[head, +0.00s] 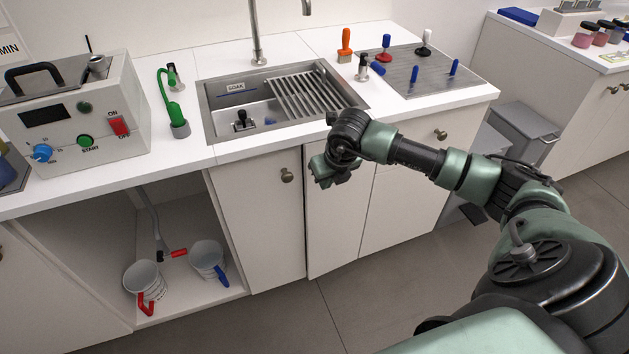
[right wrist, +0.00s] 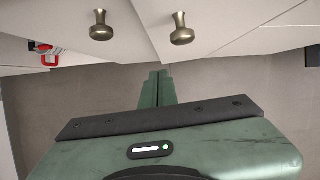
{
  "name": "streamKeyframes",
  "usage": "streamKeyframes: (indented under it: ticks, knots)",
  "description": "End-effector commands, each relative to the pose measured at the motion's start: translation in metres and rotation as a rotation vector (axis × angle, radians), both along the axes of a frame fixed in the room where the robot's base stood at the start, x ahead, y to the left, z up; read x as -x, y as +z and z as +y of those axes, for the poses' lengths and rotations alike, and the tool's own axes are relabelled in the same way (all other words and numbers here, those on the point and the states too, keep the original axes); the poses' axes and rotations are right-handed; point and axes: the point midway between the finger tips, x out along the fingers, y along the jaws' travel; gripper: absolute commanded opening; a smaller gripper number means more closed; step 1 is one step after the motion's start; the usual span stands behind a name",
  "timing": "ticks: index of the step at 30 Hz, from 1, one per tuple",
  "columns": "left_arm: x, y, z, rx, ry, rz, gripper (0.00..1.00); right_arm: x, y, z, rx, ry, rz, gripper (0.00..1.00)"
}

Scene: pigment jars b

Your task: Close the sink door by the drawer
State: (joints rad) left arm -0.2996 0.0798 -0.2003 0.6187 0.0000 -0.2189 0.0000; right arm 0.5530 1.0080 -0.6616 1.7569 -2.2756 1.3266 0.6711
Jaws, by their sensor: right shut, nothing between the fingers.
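The sink door by the drawer (head: 335,235) is the right one of two white doors under the sink. It stands slightly ajar: its left edge sits a little out from its neighbour, with a dark gap between. Its knob, hidden behind my gripper in the head view, shows in the right wrist view (right wrist: 181,30). My right gripper (head: 322,182) is in front of this door's upper left part. Its fingers show shut and empty in the right wrist view (right wrist: 158,88); I cannot tell whether they touch the door. My left gripper is out of view.
The left sink door (head: 262,220) looks closed, with its knob (head: 287,174). The drawer's knob (head: 441,134) is to the right. A grey bin (head: 518,135) stands beyond. The floor in front is clear.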

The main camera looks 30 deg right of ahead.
Motion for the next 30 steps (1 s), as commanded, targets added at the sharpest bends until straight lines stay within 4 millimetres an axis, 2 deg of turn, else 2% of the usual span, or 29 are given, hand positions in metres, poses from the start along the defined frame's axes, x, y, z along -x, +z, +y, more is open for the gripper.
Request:
streamKeyframes:
  ticks: [10, 12, 18, 30]
  knots:
    - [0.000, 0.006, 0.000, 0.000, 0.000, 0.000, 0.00, -0.027, -0.071, -0.003, -0.003, 0.000, 0.004, 0.00]
    - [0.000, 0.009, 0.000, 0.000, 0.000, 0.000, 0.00, -0.041, -0.066, -0.005, -0.004, -0.002, -0.003, 0.00]
    - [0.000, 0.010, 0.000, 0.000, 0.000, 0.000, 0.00, -0.061, -0.067, -0.008, -0.003, 0.000, 0.000, 0.00]
    - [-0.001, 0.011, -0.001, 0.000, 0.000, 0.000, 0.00, -0.067, -0.068, -0.009, -0.003, 0.002, 0.001, 0.00]
